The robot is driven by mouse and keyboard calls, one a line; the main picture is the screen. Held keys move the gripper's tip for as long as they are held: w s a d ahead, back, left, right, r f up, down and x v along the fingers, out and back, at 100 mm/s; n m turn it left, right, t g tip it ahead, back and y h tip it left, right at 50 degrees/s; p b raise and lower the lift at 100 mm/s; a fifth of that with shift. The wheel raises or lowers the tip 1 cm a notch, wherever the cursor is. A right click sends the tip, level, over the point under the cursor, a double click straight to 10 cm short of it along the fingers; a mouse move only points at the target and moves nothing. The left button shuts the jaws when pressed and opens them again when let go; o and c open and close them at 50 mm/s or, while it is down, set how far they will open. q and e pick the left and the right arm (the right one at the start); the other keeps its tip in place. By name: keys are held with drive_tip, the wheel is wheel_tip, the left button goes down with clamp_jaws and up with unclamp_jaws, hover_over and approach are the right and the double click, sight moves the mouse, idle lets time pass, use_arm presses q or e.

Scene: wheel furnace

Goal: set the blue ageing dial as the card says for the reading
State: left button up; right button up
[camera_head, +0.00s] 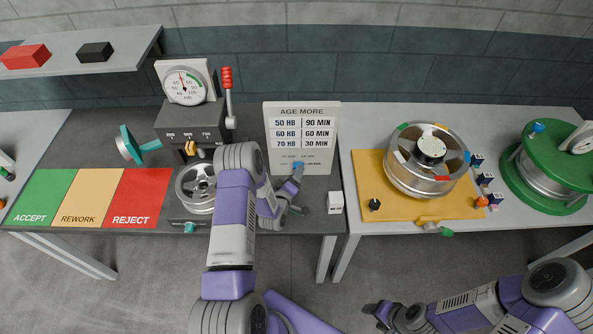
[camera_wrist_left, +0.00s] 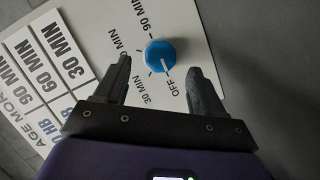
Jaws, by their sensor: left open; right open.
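The blue dial (camera_wrist_left: 160,55) is on the lower part of the white card panel (camera_wrist_left: 72,42). Its white mark points toward OFF; 30, 60 and 90 MIN lie around it. In the head view, the AGE MORE card (camera_head: 303,112) pairs 50 HB with 90 MIN, 60 HB with 60 MIN, 70 HB with 30 MIN. The HB gauge (camera_head: 186,84) has a red needle near upright, leaning left; its exact reading is too small to tell. My left gripper (camera_wrist_left: 158,72) is open, fingers either side of the dial, contact unclear. My right gripper (camera_head: 377,313) is open, low and away from the tables.
ACCEPT (camera_head: 40,197), REWORK (camera_head: 92,197) and REJECT (camera_head: 140,197) mats lie left of my left arm. A wheel (camera_head: 198,187) sits under the tester. A larger wheel (camera_head: 428,185) is on the yellow plate (camera_head: 372,178). A small white block (camera_head: 335,203) stands near the panel.

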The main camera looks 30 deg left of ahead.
use_arm(q)
drive_tip(key=shift+x, duration=1.4)
drive_tip(key=c, duration=1)
drive_tip(key=shift+c, duration=0.2)
drive_tip(key=m+b, duration=0.1)
drive_tip(key=m+g+b, duration=0.1)
drive_tip(key=m+g+y+b, duration=0.1)
drive_tip(key=m, duration=0.1)
drive_tip(key=shift+w+d+r, duration=0.15)
drive_tip(key=shift+w+d, duration=0.05)
drive_tip(key=shift+d, duration=0.05)
drive_tip(key=shift+d+r+m+g+y+b, duration=0.15)
drive_tip(key=shift+m+g+y+b, duration=0.7)
drive_tip(key=shift+m, duration=0.75)
drive_tip(key=shift+y, duration=0.25)
